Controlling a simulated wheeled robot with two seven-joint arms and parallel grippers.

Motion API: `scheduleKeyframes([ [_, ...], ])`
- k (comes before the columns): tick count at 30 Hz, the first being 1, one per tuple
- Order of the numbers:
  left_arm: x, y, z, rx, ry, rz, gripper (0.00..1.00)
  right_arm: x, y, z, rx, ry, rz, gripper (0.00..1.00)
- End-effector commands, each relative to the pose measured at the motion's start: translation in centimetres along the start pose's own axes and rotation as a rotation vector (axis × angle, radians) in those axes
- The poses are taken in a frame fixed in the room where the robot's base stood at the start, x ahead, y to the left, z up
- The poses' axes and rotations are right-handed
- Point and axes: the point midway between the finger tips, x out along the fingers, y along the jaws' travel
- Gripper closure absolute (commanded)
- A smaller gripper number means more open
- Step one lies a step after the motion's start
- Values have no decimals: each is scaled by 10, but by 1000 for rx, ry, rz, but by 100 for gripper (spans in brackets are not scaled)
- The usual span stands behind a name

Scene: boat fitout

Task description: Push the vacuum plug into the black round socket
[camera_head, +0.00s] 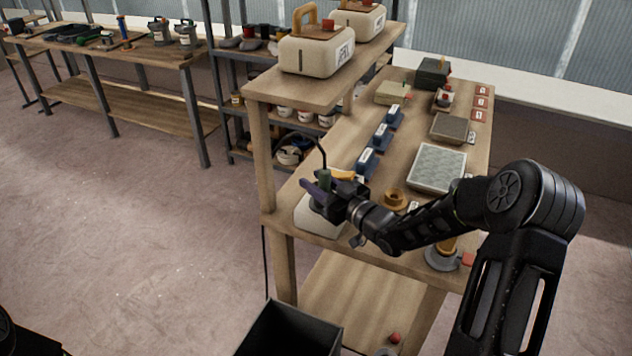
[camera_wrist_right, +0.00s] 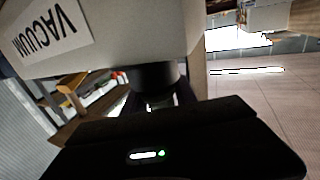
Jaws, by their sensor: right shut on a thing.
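My right gripper (camera_head: 326,192) is shut on the vacuum plug (camera_head: 324,178), a dark green-grey piece with a black cable rising from its top. It is held upright over the cream box (camera_head: 312,222) at the table's near left corner. In the right wrist view, which is turned over, the cream box (camera_wrist_right: 130,40) bears a "VACUUM" label (camera_wrist_right: 55,30). The black round socket (camera_wrist_right: 156,76) stands out from the box, in line with my fingers (camera_wrist_right: 160,108). The plug's end is mostly hidden there, and I cannot tell how deep it sits. My left gripper is out of view.
A row of blue blocks (camera_head: 367,162) with white labels, a round wooden ring (camera_head: 396,198) and a grey textured panel (camera_head: 437,167) lie on the table beyond my gripper. A raised shelf (camera_head: 310,88) carries cream cases. A black bin (camera_head: 290,330) stands on the floor below.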

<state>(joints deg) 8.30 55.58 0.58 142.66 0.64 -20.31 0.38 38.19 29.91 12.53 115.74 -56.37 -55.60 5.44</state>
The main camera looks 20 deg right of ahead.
Motion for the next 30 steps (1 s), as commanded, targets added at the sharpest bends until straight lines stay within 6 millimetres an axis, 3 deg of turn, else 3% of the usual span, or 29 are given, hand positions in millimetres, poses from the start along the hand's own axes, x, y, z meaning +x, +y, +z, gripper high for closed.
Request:
scheduleKeyframes([
  [24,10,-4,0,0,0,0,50,-2,-1,17,6,-14,-1,100],
  [25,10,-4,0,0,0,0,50,-2,-1,18,7,-14,-1,65],
  [30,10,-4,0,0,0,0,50,-2,-1,17,6,-14,0,51],
])
